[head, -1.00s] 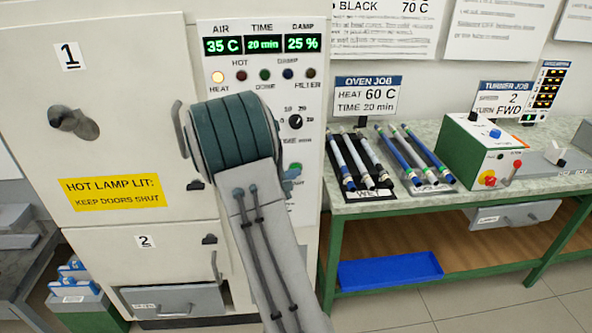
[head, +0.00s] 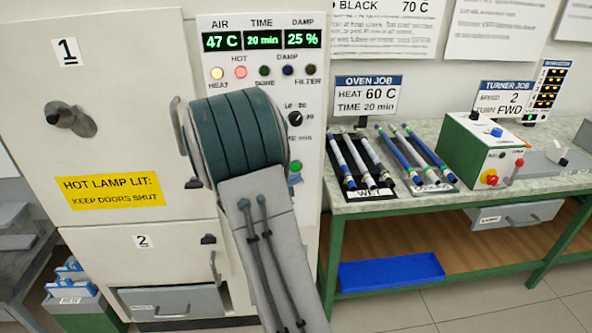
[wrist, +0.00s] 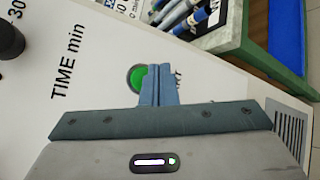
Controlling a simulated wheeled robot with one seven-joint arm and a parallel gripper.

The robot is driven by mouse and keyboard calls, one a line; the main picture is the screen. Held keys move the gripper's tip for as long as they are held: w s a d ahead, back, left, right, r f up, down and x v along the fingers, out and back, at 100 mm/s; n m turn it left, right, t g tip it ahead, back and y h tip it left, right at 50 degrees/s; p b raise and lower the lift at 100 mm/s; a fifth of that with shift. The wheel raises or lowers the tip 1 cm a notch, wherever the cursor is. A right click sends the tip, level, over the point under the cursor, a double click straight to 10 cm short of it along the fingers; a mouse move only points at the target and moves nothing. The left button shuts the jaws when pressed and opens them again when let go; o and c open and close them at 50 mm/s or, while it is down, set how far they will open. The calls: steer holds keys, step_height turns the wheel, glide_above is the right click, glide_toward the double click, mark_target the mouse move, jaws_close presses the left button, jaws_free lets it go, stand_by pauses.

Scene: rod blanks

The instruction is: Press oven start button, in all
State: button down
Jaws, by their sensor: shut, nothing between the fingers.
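The oven (head: 140,210) is a large cream cabinet at the left in the head view. Its panel displays (head: 262,40) read AIR 47 C, TIME 20 min, DAMP 25 %. The HEAT lamp (head: 217,73) and the red HOT lamp (head: 240,72) are lit. The round green start button (head: 297,166) shows low on the panel beside my arm. In the wrist view, the green button (wrist: 137,76) is partly hidden behind my gripper (wrist: 160,70), whose blue-grey fingers are shut together and empty. The fingertips are at the button's right edge; I cannot tell whether they touch it.
A dial (head: 296,118) is above the button. A yellow sign (head: 108,192) says to keep doors shut. A green bench (head: 450,200) at the right holds racks of rods (head: 360,160) and a green-white control box (head: 485,150). An OVEN JOB card (head: 367,95) reads 60 C, 20 min.

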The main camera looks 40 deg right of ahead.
steer(key=shift+s+a+b, duration=0.3)
steer(key=shift+s+a, duration=0.15)
steer(key=shift+s, duration=0.3)
steer(key=shift+s+a+b, duration=0.25)
steer(key=shift+s+a, duration=0.2)
steer(key=shift+s, duration=0.25)
steer(key=s+a+r+m+y+p, duration=0.1)
steer(key=s+a+m+y, duration=0.2)
steer(key=a, duration=0.6)
steer(key=s+a+r+m+y+p, duration=0.1)
steer(key=s+a+r+m+y, duration=0.1)
steer(key=s+a+y, duration=0.5)
steer(key=s+a+r+m+g+y+p, duration=0.1)
steer(key=s+a+m+y, duration=0.3)
steer(key=s+a, duration=0.4)
steer(key=a+y, duration=0.1)
steer(key=a, duration=0.2)
steer(key=shift+a+r, duration=0.3)
steer(key=shift+r, duration=0.05)
